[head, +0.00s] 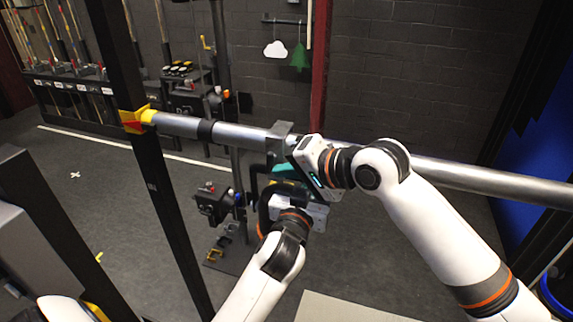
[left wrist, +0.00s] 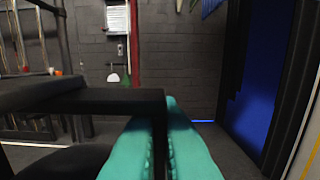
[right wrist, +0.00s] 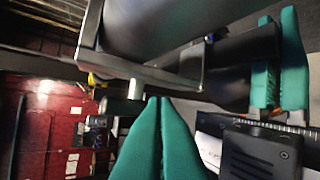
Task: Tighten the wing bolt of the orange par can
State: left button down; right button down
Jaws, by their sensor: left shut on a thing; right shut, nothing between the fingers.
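A grey metal hook clamp (head: 281,137) hangs on the horizontal pipe, with a black yoke (head: 264,200) below it. My left gripper (left wrist: 171,100) is shut on the dark yoke bar (left wrist: 90,100), which passes between its teal fingers. My right gripper (right wrist: 160,99) is shut with nothing between its teal fingers. Its fingertips are close beside a short metal stub (right wrist: 136,89) under the clamp bracket, which looks like the wing bolt. I cannot tell whether they touch. No orange can body is visible; the arms and grippers hide much of the fixture.
The silver pipe (head: 450,174) crosses the view, with a yellow end fitting (head: 137,119) at a black upright (head: 160,180) on the left. Stands and lamps (head: 213,203) are behind.

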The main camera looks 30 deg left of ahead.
jog(key=shift+f+y, duration=0.4)
jog(key=shift+y, duration=0.3)
jog(key=shift+a+f, duration=0.1)
dwell(1.1)
